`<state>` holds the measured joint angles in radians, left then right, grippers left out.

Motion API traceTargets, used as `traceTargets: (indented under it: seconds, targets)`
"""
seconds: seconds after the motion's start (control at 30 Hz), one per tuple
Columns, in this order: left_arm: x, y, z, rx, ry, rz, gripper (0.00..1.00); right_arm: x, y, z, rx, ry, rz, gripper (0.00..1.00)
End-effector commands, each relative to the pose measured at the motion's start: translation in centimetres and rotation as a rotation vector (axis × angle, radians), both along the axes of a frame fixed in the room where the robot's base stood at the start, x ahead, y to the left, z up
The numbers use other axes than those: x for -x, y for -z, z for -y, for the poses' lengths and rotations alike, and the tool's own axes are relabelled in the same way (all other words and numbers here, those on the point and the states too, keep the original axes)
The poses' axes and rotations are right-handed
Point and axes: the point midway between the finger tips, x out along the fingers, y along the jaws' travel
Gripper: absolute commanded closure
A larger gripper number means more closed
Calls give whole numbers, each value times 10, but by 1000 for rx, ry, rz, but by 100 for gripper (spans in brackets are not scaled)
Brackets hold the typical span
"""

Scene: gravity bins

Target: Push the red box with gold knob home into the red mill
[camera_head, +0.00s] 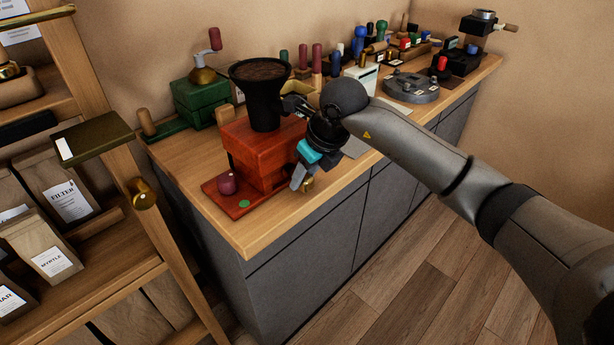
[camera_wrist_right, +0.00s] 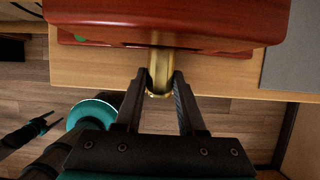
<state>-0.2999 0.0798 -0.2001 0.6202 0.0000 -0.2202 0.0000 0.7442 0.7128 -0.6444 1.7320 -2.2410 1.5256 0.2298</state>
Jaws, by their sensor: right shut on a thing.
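The red mill (camera_head: 245,150) stands near the counter's front edge, on a red base plate (camera_head: 241,207), with a black hopper (camera_head: 264,112) full of dark grounds on top. My right gripper (camera_head: 304,181) is low at the mill's front, shut on the gold knob (camera_head: 307,184). In the right wrist view the gripper (camera_wrist_right: 160,88) has a finger on each side of the gold knob (camera_wrist_right: 160,68) of the red box (camera_wrist_right: 170,18). The box front spans the top of that view. I cannot tell how far the box sits inside the mill.
A green mill (camera_head: 200,97) stands behind on the wooden counter (camera_head: 190,158). Several coloured handles and tools line the back wall, with a grey round base (camera_head: 411,88) farther right. A shelf with paper bags (camera_head: 65,200) stands at left. The floor before the counter is clear.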

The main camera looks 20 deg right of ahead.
Motion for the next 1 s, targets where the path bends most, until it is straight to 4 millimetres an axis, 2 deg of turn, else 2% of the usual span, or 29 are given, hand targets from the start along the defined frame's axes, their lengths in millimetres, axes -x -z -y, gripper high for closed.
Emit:
traceTargets:
  seconds: [0.03, 0.07, 0.33, 0.67, 0.87, 1.0]
  targets:
    - [0, 0, 0, 0, 0, 0, 36, -1, -1, -1, 0, -1, 2, 100]
    - [0, 0, 0, 0, 0, 0, 36, -1, -1, -1, 0, -1, 1, 58]
    - [0, 0, 0, 0, 0, 0, 36, -1, 0, 0, 0, -1, 1, 27]
    - [0, -1, 0, 0, 0, 0, 36, 0, -3, 1, 1, -1, 1, 26]
    - [0, -6, 0, 0, 0, 0, 36, 10, -32, 6, 2, 0, 6, 26]
    - [0, -12, 0, 0, 0, 0, 36, 22, -64, 10, 3, -1, 8, 26]
